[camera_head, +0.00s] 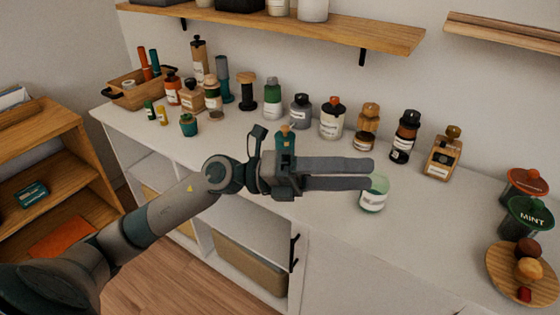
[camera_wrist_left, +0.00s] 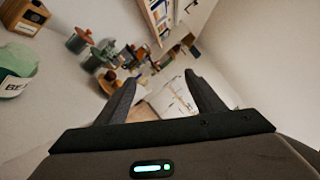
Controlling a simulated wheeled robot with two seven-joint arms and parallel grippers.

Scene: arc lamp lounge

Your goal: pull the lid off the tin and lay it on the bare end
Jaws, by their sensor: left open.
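Two lidded tins stand at the right end of the white counter (camera_head: 440,235): a dark one marked MINT (camera_head: 525,222) with a green knobbed lid (camera_head: 532,207), and one behind it with an orange-red lid (camera_head: 527,180). Both also show in the left wrist view, the green-lidded tin (camera_wrist_left: 100,58) and the red-lidded one (camera_wrist_left: 77,40). Both lids look seated. My left gripper (camera_head: 371,174) is open and empty, with its fingers pointing right, well left of the tins. My right gripper is out of view.
A pale green jar (camera_head: 374,196) stands close by my left fingertips and shows in the wrist view (camera_wrist_left: 18,70). Several bottles line the wall. A round wooden board (camera_head: 505,283) with small items lies in front of the tins. The counter between jar and tins is clear.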

